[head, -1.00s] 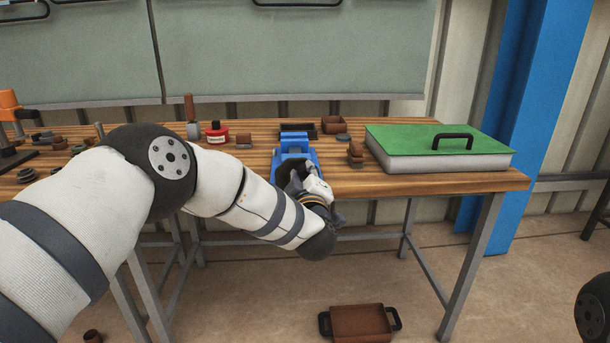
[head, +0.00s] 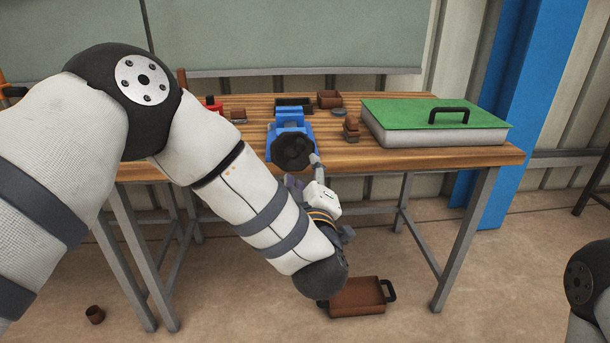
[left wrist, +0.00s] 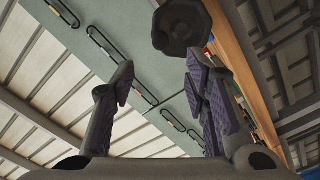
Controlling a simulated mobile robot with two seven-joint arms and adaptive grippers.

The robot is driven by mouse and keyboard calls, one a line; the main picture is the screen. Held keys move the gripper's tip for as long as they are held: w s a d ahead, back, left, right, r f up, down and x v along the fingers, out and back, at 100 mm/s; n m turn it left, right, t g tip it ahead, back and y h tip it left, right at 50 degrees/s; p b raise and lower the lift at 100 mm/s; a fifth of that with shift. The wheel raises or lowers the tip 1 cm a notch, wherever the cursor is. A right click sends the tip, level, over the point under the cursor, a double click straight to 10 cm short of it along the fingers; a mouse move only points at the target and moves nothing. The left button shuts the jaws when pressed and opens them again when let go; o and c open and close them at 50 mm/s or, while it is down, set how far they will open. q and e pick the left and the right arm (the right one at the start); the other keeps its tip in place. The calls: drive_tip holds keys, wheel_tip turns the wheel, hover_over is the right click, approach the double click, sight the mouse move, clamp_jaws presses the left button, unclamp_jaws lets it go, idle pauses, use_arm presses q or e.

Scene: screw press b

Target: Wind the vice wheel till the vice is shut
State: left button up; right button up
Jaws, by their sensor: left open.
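The blue vice (head: 281,130) stands at the front edge of the wooden workbench. The wheel also shows at the top of the left wrist view (left wrist: 182,27). My left gripper (head: 305,175) is just below and in front of the wheel, tilted up, partly hidden by its own wrist. In the left wrist view its fingers (left wrist: 158,88) stand apart with nothing between them, and the wheel lies beyond the fingertips. I cannot tell how wide the vice jaws stand. My right gripper is not in view.
On the workbench (head: 440,158), a green-topped case (head: 430,122) stands to the right of the vice. Small brown parts (head: 351,128) and a brown box (head: 330,99) are nearby.

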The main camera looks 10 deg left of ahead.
sight(300, 149)
use_arm(q)
drive_tip(key=shift+s, duration=0.1)
drive_tip(key=w+a+n, duration=0.1)
drive_tip(key=w+n, duration=0.2)
drive_tip(key=n, duration=0.5)
drive_tip(key=w+a+n+b, duration=0.1)
drive_tip(key=w+n, duration=0.3)
drive_tip(key=n, duration=0.4)
drive_tip(key=w+a+n+b, duration=0.1)
drive_tip(key=w+n, duration=0.3)
drive_tip(key=n, duration=0.4)
drive_tip(key=shift+a+f, duration=0.15)
drive_tip(key=shift+f, duration=0.05)
drive_tip(key=shift+w+a+r, duration=0.1)
drive_tip(key=shift+w+r, duration=0.05)
drive_tip(key=shift+w, duration=0.35)
clamp_jaws()
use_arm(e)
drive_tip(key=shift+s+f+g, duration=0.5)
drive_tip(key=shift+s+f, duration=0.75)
